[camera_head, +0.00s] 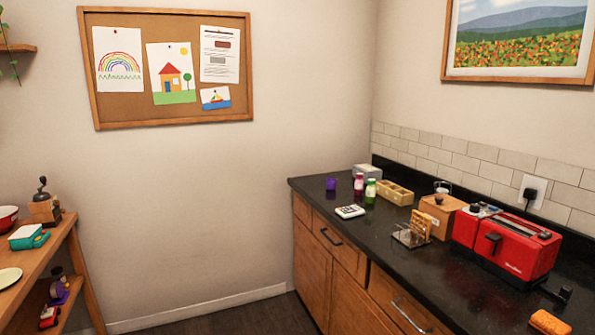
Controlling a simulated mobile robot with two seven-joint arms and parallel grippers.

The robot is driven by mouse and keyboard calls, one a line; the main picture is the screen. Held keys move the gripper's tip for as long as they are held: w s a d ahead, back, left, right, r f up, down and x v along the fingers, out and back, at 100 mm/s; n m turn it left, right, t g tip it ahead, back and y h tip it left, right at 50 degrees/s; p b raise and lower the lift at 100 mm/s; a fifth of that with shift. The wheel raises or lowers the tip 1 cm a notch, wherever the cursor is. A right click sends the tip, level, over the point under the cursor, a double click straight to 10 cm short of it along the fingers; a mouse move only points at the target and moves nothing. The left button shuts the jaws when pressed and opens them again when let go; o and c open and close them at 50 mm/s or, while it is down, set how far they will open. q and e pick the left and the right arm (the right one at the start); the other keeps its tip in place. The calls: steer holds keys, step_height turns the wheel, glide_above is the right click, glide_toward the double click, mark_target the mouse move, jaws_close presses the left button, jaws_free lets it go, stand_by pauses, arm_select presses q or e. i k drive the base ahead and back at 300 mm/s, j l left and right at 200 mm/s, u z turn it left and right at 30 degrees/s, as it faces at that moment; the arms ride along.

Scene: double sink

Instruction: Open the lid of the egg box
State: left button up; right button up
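No thing in the head view can be told for sure as the egg box. A pale grey box (367,171) stands at the far end of the counter, by the back wall; it is too small to make out a lid. Next to it is a tan tray-like box (395,193) with compartments open at the top. Neither of my grippers is in view.
The dark counter (350,237) holds a red toaster (507,246), a wooden box (440,212), a toast rack (413,230), a white scale-like device (350,211), two small bottles (370,190) and a purple cup (331,184). A wooden shelf unit (62,243) stands left. Floor between is clear.

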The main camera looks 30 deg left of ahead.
mark_target(368, 170)
steer(key=u, duration=0.5)
steer(key=i+j+u, duration=0.1)
steer(key=i+j, duration=0.7)
steer(key=j, duration=0.3)
steer(key=i+j, duration=0.8)
steer(key=j, duration=0.2)
steer(key=i+j+u, duration=0.15)
steer(key=i+j, duration=0.7)
steer(key=j, duration=0.2)
